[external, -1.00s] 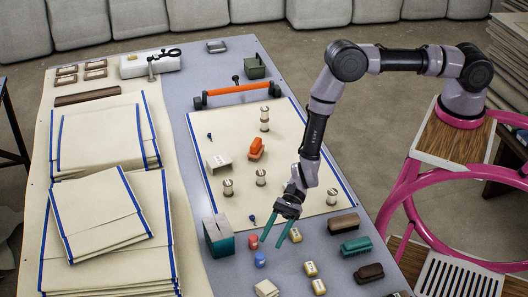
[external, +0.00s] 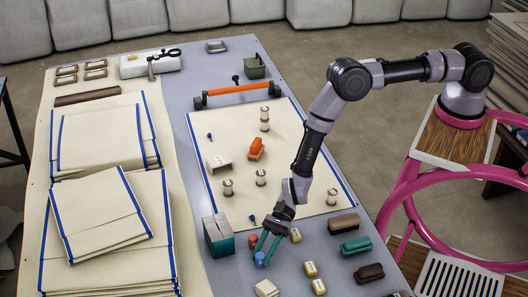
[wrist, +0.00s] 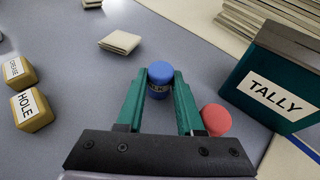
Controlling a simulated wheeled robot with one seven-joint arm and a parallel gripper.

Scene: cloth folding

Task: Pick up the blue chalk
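The blue chalk (external: 260,259) is a short blue cylinder with a dark labelled band, upright on the grey table. In the wrist view the blue chalk (wrist: 160,76) stands between the tips of my gripper's (wrist: 159,84) two green fingers. The fingers are apart, one on each side of it; whether they touch it is hard to tell. In the external view my gripper (external: 264,250) points down over the chalk, its fingers partly covering it.
A red cylinder (wrist: 216,119) sits close beside the right finger in the wrist view. The teal TALLY box (wrist: 270,85) stands to the right. Yellow labelled blocks (wrist: 32,109) lie to the left, with bare table between.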

